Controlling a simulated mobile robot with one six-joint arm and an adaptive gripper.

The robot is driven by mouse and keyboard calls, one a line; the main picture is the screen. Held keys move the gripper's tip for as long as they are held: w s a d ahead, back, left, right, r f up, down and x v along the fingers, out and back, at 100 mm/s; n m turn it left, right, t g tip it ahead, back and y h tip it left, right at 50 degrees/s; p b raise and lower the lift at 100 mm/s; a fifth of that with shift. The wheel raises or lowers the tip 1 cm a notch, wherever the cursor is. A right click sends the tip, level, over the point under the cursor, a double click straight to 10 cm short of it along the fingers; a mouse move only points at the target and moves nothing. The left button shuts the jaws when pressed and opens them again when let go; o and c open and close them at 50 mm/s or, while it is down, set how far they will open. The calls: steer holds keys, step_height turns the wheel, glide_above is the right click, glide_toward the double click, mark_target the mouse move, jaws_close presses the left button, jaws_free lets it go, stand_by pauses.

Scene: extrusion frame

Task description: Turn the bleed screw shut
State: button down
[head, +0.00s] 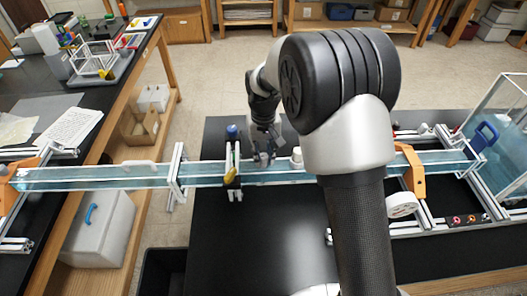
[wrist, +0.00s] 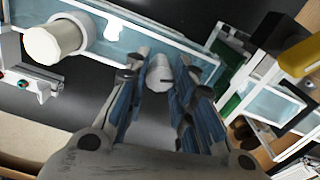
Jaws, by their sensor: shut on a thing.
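The bleed screw (wrist: 160,71) is a small pale grey cylinder with a dark slot. It sits between the blue-padded fingers of my gripper (wrist: 163,90) in the wrist view, and the fingers are shut on it. In the head view my gripper (head: 263,150) points down at the top of the long clear channel (head: 285,175), just right of the upright frame. The screw's lower end and its seat are hidden by the fingers in the wrist view.
A white round knob (wrist: 55,40) stands on the channel close by. The upright frame carries a blue knob (head: 232,130) and a yellow handle (head: 231,176). Orange brackets (head: 412,172) clasp the channel farther right. The black table top (head: 265,245) in front is clear.

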mark_target(263, 156)
steer(key=shift+m+p, duration=0.45)
steer(key=shift+m, duration=1.75)
steer(key=c, duration=1.3)
jaws_free()
steer(key=shift+c, duration=0.2)
step_height(263, 156, up, 12)
